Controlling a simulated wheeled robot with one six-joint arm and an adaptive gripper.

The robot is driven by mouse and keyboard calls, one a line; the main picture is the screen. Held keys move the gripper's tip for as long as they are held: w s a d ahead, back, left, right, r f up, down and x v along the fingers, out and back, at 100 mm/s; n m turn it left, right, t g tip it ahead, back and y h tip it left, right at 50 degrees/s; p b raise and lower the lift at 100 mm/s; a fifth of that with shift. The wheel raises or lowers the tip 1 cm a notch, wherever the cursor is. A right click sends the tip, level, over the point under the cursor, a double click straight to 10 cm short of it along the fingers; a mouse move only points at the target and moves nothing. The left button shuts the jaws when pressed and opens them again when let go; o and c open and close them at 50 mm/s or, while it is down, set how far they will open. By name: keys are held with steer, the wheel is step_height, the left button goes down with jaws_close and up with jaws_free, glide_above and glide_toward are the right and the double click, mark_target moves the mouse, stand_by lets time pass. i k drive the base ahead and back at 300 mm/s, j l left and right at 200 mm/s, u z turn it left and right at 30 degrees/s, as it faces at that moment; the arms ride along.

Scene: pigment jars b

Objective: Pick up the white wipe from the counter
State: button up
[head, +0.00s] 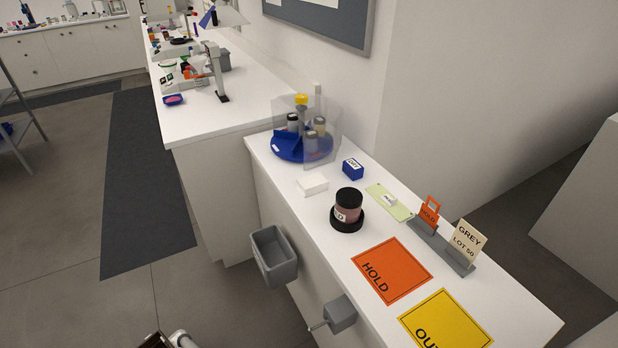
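A white wipe (312,186) that looks like a flat folded pad lies on the counter (500,301). It is in front of the blue round carousel and to the left of the dark jar, with bare counter around it. Nothing is seen touching it. Only a small piece of my arm shows at the bottom edge of the head view, well away from the wipe. My gripper's fingers are not in view.
A jar (348,204) with a black lid stands in a black ring. The blue carousel (288,147) holds bottles behind a clear shield. A blue block (352,169), green mat (376,195) and orange HOLD mat (407,259) are nearby. A grey bin (275,257) hangs at the counter front.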

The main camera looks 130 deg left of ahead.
mark_target(314, 183)
steer(key=u, duration=3.25)
